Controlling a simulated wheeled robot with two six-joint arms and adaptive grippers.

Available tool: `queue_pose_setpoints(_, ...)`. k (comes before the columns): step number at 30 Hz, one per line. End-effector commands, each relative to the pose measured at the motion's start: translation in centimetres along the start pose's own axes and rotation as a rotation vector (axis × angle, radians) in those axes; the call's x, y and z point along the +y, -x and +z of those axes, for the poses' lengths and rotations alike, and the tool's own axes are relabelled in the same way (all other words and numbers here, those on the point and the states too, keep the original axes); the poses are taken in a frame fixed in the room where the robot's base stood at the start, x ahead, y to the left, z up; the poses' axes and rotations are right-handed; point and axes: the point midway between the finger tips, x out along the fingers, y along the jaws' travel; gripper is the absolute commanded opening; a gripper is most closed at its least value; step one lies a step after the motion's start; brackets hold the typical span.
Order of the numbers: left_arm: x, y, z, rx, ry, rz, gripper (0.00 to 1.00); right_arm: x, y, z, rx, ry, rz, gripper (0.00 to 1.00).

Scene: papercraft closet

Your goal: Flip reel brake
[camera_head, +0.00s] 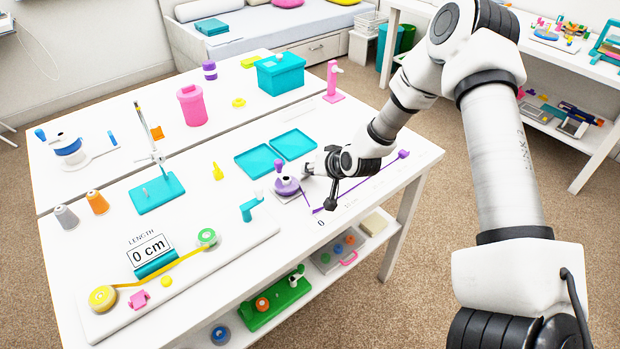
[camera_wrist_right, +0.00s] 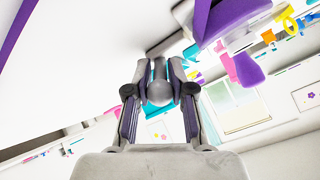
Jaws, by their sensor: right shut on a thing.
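The purple reel (camera_head: 287,187) stands on a pale plate near the right side of the table, with purple ribbon (camera_head: 375,178) running off to the right. In the wrist view its purple body (camera_wrist_right: 235,22) is at the upper right. My right gripper (camera_head: 312,170) is just right of the reel. In the wrist view its fingers (camera_wrist_right: 160,68) are closed around a grey lever with a round knob (camera_wrist_right: 159,90). The reel's lower side is partly hidden. My left gripper is not in view.
Two teal trays (camera_head: 292,144) lie behind the gripper. A teal crank-like post (camera_head: 250,208) stands left of the reel, and a yellow piece (camera_head: 217,172) lies farther left. A pink stand (camera_head: 333,82) is at the back. The table's right edge is close to my arm.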

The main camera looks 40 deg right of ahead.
Motion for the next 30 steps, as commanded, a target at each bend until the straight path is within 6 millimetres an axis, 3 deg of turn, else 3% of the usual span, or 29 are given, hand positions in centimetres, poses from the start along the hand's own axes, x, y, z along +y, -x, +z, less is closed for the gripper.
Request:
queue_pose_setpoints(1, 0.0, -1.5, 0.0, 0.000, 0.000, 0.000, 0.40, 0.5, -0.5, 0.8, 0.023, -0.003, -0.018, 0.00)
queue_pose_setpoints(9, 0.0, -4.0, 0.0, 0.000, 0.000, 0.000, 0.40, 0.6, -0.3, 1.0, 0.139, -0.002, -0.095, 0.00)
queue_pose_setpoints(27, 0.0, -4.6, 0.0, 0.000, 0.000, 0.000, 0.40, 0.5, -0.1, 0.9, 0.180, -0.001, -0.122, 0.00)
queue_pose_setpoints(28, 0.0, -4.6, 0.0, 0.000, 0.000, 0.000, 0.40, 0.5, -0.1, 0.9, 0.180, -0.001, -0.122, 0.25)
queue_pose_setpoints(30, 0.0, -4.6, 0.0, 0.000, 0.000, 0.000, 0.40, 0.5, -0.1, 0.9, 0.180, -0.001, -0.122, 0.45)
